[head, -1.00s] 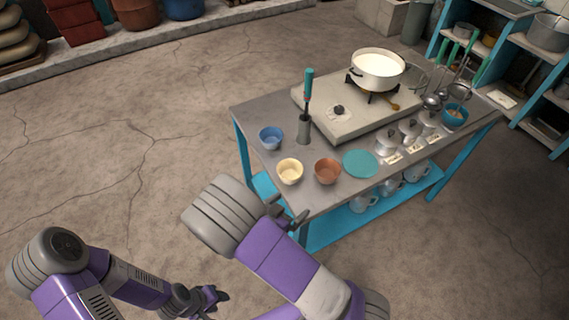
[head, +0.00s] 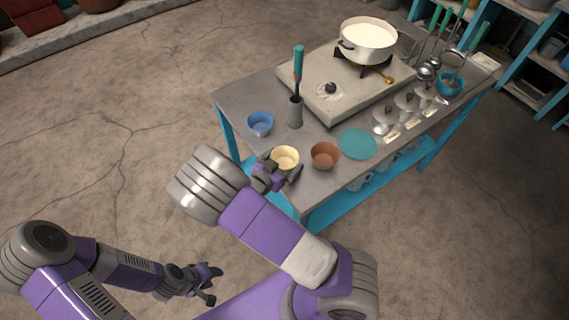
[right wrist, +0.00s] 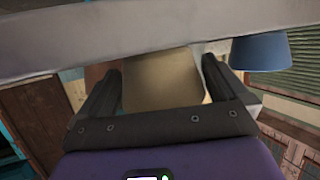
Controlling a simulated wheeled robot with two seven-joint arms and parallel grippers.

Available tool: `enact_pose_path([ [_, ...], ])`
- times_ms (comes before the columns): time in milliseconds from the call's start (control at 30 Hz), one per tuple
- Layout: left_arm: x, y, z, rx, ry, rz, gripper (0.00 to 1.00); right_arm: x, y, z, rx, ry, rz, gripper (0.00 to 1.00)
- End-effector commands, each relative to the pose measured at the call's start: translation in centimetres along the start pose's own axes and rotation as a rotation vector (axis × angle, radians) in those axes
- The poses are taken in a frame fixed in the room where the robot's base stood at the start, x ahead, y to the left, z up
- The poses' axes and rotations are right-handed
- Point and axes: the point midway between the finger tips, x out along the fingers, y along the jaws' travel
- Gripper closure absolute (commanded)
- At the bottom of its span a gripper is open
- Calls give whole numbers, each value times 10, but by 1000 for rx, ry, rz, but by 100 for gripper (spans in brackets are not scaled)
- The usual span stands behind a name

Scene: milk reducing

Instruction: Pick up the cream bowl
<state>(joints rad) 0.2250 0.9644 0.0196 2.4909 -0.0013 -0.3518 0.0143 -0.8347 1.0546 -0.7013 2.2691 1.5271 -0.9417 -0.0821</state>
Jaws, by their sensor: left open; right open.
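The cream bowl (head: 285,156) stands near the table's front left corner, between the blue bowl and the brown bowl. My right gripper (head: 281,168) is open at the near side of the cream bowl and partly overlaps it in the head view. In the right wrist view, the cream bowl (right wrist: 163,82) shows between the two spread fingers of the right gripper (right wrist: 161,72). I cannot tell whether the fingers touch it. My left gripper (head: 213,283) is open and empty, low over the floor and away from the table.
The blue bowl (head: 260,124) is behind left of the cream bowl; the brown bowl (head: 325,156) is close on its right. A teal disc (head: 357,144) lies further right. A holder with a teal-handled tool (head: 296,112) and a stove with a white pot (head: 368,42) stand behind.

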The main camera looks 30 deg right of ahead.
Motion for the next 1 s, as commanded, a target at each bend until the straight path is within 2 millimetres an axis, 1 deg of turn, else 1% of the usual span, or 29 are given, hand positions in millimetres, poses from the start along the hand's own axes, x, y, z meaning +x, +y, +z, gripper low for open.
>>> enact_pose_path([
  [33, 3, -1, 0, 0, 0, 0, 57, 6, 0, 1, 1, 0, 1, 0],
  [100, 3, -1, 0, 0, 0, 0, 57, 9, 0, 0, 0, -1, 0, 0],
  [333, 2, -1, 0, 0, 0, 0, 57, 10, 0, -1, -1, -1, -1, 0],
  [500, 2, -1, 0, 0, 1, 0, 57, 9, 0, -1, -1, -1, -1, 26],
  [567, 2, -1, 0, 0, 0, 0, 57, 9, 0, 0, -1, -1, -1, 35],
  [600, 2, -1, 0, 0, 0, 0, 57, 9, 0, -1, 0, 0, -1, 38],
  [833, 1, 0, 0, 0, 0, 0, 57, 8, 0, -3, 1, 0, -1, 38],
  [933, -4, 2, 0, 0, 0, 0, 57, 4, 0, -14, 3, 0, -2, 38],
  [1000, -10, 4, 0, 0, 0, 0, 57, -1, 0, -27, 4, -1, -2, 38],
])
